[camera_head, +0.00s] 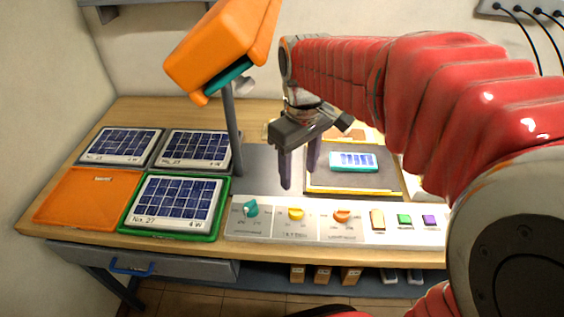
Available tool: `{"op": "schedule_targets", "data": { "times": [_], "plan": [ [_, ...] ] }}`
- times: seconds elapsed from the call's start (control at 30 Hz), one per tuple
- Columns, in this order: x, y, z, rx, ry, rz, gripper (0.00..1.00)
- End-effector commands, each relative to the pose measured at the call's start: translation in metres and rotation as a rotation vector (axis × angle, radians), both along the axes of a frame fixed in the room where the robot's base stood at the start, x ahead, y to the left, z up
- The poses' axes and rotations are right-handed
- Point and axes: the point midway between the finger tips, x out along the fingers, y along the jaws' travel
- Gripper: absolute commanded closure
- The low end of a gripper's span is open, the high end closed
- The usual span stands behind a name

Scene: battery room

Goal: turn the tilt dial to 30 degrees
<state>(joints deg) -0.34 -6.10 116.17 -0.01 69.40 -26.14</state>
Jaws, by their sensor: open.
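A pale control panel (268,228) runs along the front of the bench. It carries a teal dial (251,208) at the left, a yellow dial (296,214) in the middle and an orange dial (342,216) at the right. The print around them is too small to read, so I cannot tell which is the tilt dial or its setting. My gripper (300,178) points down, open and empty, above and behind the panel, apart from all the dials. A small blue solar cell in a teal frame (353,161) lies on a dark plate (330,183) right of my gripper.
A large orange lamp (222,45) on a grey post (233,130) stands left of my gripper. Several solar panels (174,205) and an empty orange tray (88,197) lie at the left. Coloured buttons (404,219) sit right of the dials. My red arm covers the bench's right side.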

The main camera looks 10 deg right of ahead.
Motion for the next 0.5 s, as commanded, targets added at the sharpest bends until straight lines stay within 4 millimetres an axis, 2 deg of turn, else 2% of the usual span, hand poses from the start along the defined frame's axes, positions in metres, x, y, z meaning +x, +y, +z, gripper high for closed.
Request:
{"op": "schedule_targets", "data": {
  "times": [0.5],
  "plan": [
    [0.0025,-0.0005,-0.0042,0.0,0.011,0.008,0.49]
  ]
}}
